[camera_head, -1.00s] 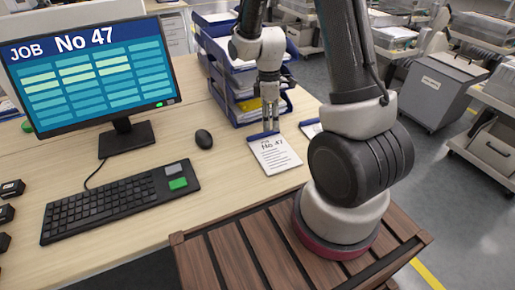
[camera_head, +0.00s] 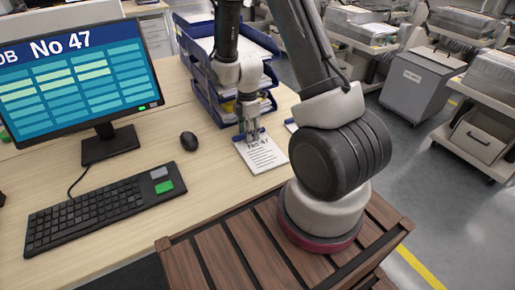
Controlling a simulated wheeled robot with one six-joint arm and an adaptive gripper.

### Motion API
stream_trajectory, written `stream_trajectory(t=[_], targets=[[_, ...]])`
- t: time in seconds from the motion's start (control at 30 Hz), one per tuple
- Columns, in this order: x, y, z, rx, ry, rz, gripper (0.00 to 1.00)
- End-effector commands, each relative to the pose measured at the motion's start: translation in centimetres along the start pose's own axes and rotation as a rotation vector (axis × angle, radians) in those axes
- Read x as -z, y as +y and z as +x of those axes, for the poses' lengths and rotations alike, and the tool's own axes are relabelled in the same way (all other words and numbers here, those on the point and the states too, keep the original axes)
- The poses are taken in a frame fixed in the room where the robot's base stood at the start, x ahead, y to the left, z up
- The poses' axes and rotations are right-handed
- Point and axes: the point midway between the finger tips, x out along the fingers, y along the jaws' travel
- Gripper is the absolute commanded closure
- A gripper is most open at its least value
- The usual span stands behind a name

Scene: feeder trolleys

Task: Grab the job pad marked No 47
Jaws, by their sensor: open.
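The job pad marked No 47 (camera_head: 262,158) is a white sheet with a dark blue strip along its far edge, lying flat on the wooden desk. My gripper (camera_head: 247,135) points down at the pad's far edge, over the blue strip. Its fingers are open. They overlap the strip in the picture, and I cannot tell whether they touch it. Part of the strip is hidden behind the fingers. The monitor (camera_head: 75,75) on the desk reads No 47.
A blue tray stack (camera_head: 203,80) with papers stands just behind my gripper. Another pad (camera_head: 291,125) lies to the right, mostly hidden by my arm. A mouse (camera_head: 189,141) and keyboard (camera_head: 100,208) lie to the left. Trolleys (camera_head: 480,140) stand beyond the desk on the right.

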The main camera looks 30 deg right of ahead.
Motion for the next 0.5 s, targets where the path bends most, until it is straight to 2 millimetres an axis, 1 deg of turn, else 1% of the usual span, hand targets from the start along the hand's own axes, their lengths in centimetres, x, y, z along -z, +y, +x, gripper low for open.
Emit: stream_trajectory(t=[0.17, 0.2, 0.27, 0.4, 0.5], targets=[[0.0, 0.04, 0.01, -0.001, 0.0, 0.001, 0.59], [0.0, 0.04, 0.0, -0.001, 0.0, 0.001, 0.63], [0.0, 0.04, 0.0, -0.001, 0.0, 0.001, 0.73], [0.0, 0.04, -0.01, -0.001, 0.0, 0.001, 0.99], [0.0, 0.04, -0.02, -0.001, 0.0, 0.001, 1.0]])
